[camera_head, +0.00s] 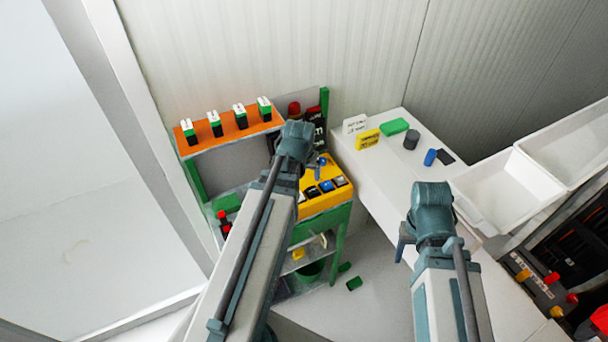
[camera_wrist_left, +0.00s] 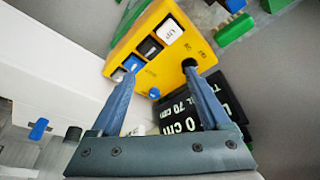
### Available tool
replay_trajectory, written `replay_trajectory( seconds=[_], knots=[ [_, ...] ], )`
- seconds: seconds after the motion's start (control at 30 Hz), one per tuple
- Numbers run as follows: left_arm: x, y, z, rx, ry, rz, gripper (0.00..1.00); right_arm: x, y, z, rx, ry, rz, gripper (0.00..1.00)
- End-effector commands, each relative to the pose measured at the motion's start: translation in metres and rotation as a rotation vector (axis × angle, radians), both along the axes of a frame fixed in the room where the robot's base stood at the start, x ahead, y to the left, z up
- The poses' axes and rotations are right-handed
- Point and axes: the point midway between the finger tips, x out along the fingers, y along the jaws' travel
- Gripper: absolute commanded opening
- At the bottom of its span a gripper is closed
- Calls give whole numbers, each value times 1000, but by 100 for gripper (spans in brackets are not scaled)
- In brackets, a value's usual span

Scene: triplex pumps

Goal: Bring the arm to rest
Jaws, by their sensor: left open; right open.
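My left arm reaches from the bottom left over a green workstation in the head view. Its left gripper (camera_head: 319,163) is by the yellow button panel (camera_head: 312,206), partly hidden behind its own wrist. In the left wrist view the left gripper (camera_wrist_left: 161,68) has its two blue fingers apart with nothing between them. The yellow panel (camera_wrist_left: 174,76), with several labelled buttons, lies beyond the fingertips; I cannot tell whether they touch it. My right gripper (camera_head: 402,241) points down by the white table's near side, mostly hidden by its wrist; I see nothing held in it.
An orange shelf (camera_head: 228,129) carries several green-and-black switches. The white table (camera_head: 380,167) holds a yellow block (camera_head: 367,139), a green block (camera_head: 394,127), a grey cylinder (camera_head: 411,139) and a blue cylinder (camera_head: 430,157). White bins (camera_head: 507,190) stand at the right.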

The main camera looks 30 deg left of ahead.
Motion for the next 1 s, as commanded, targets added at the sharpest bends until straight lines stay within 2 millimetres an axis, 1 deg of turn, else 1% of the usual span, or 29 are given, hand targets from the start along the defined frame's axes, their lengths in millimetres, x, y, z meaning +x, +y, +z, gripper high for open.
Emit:
replay_trajectory(
  seconds=[0.47, 0.53, 0.57, 0.63, 0.67, 0.7, 0.73, 0.8, 0.9, 1.0],
  knots=[
    [0, 0, 0, 0, 0, -1, 80, 0, 0, 0, 1, 0, -3, 57],
    [-1, -7, -4, 0, 7, -13, 80, 0, 0, -3, 2, 0, -8, 57],
    [-2, -14, -7, 0, 15, -27, 80, 0, 0, -6, 2, 0, -7, 57],
    [-8, -38, -19, 2, 45, -73, 80, 0, 0, -16, 2, 0, -7, 57],
    [-11, -51, -25, 2, 62, -100, 80, 0, 0, -21, 2, 0, -6, 57],
    [-17, -71, -33, 5, 89, -140, 80, 0, 0, -28, 1, 0, -6, 57],
    [-23, -86, -40, 8, 111, -172, 80, 0, 0, -34, 1, 0, -5, 57],
    [-38, -120, -53, 18, 162, -245, 80, 0, 0, -46, 1, 0, -4, 57],
    [-61, -161, -70, 38, 232, -343, 80, 0, 0, -60, 1, 0, -2, 57],
    [-84, -192, -82, 59, 290, -423, 80, 0, 0, -72, 0, 0, -1, 57]
  ],
)
